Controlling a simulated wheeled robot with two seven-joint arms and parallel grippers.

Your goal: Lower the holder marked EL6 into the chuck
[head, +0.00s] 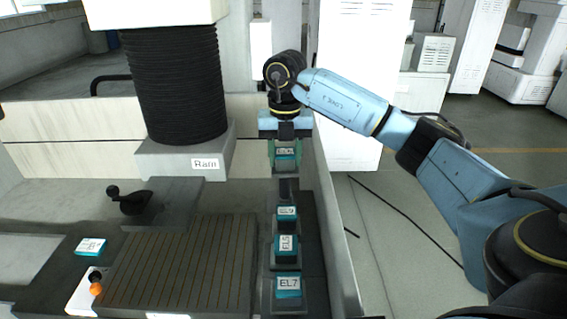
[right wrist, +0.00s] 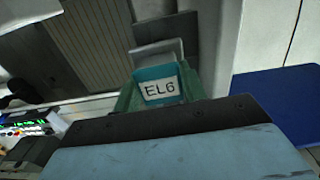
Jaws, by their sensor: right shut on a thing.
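The holder marked EL6 (right wrist: 160,90) is teal with a white label and sits between the green fingers in the right wrist view. Its label is upright and readable there. In the head view my right gripper (head: 286,152) is shut on the holder, above the far end of a row of holders. The fingers hide much of the holder there. A grey block (head: 185,200) with a black lever (head: 130,201) stands under the ram (head: 184,160); I cannot tell for sure whether it is the chuck. My left gripper is not in view.
A dark rack (head: 318,270) holds other teal-topped holders, the nearest marked EL7 (head: 288,284). A slotted plate (head: 185,265) lies left of it. A pale tank wall (head: 335,235) runs along the right.

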